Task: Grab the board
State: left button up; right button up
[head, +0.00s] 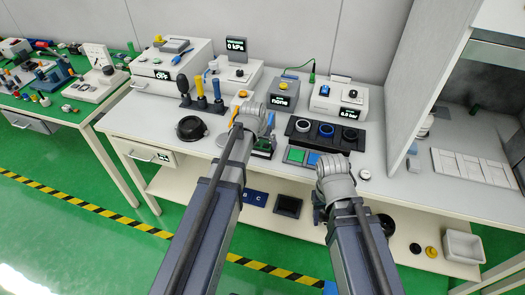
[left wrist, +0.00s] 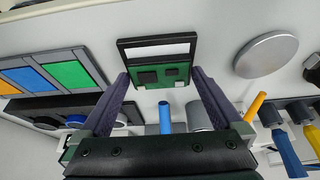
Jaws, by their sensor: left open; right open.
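The board is a small green circuit board (left wrist: 165,74) with dark chips. It sits against a black rectangular frame (left wrist: 157,40) on the bench, and part of it shows in the head view (head: 263,146) below my left wrist. My left gripper (left wrist: 160,76) is open. In the left wrist view its two fingers stand on either side of the board, with nothing clearly gripped; contact cannot be told. My right gripper (head: 320,206) is open and low at the bench's front edge, its fingers mostly hidden by its wrist.
Green and blue pads (head: 297,155) and a black fixture with round rings (head: 326,132) lie to the right of the board. A black round holder (head: 191,128) and upright screwdrivers (head: 201,101) are to the left. Instrument boxes line the back. A grey partition (head: 425,85) stands right.

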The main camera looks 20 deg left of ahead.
aim_at(262, 146)
pick_arm(q)
jog(key=shift+c, duration=0.4)
jog(key=c, duration=1)
jog(key=shift+c, duration=0.2)
jog(key=shift+r, duration=0.15)
notch_tip(262, 146, up, 10)
jog(key=p, duration=1)
